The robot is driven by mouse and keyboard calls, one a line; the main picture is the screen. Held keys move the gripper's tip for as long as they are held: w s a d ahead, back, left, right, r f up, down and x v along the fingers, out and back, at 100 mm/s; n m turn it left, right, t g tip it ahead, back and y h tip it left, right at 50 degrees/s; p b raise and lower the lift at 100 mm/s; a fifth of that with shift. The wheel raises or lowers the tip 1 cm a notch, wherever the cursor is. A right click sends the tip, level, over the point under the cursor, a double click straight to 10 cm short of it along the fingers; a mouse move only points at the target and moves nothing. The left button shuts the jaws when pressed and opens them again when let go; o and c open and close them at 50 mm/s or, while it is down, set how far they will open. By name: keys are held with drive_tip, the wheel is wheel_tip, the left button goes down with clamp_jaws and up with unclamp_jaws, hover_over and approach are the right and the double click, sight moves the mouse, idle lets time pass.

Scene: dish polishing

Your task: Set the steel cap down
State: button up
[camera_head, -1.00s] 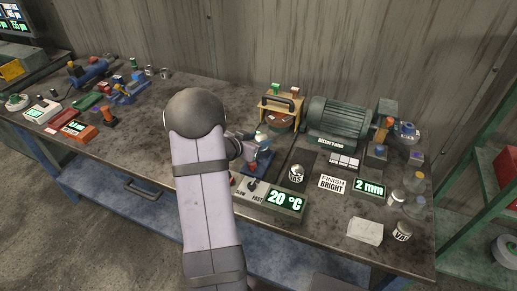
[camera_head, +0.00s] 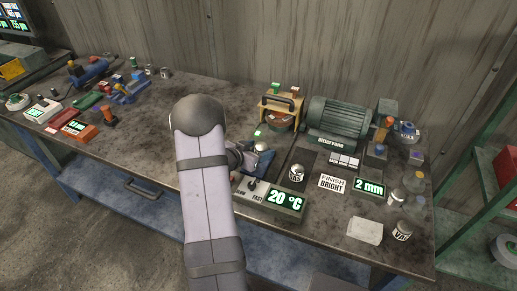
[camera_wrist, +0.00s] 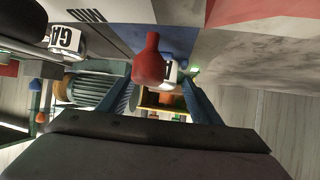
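My gripper (camera_wrist: 160,92) shows in the wrist view as two blue fingers set apart. Background shows through the gap between them, and I see no steel cap clearly held there. A red, bottle-shaped knob (camera_wrist: 148,66) overlaps the left fingertip, and a white piece with a black letter (camera_wrist: 171,72) shows behind it. In the head view my arm hides most of the gripper, which is low beside a blue block (camera_head: 264,160). A small pale, rounded piece (camera_head: 261,146) shows at the block's top. I cannot tell whether it is the steel cap or whether the gripper touches it.
A green motor (camera_head: 338,117) and a yellow frame (camera_head: 268,105) stand behind. Bottles crowd the right end.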

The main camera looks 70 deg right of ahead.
drive_tip(key=shift+r, duration=0.15)
drive_tip(key=shift+a+r, duration=0.1)
drive_tip(key=b+v, duration=0.1)
drive_tip(key=v, duration=1)
drive_tip(key=shift+a+r, duration=0.15)
drive_tip(key=shift+a, duration=0.2)
drive_tip(key=shift+w, duration=0.1)
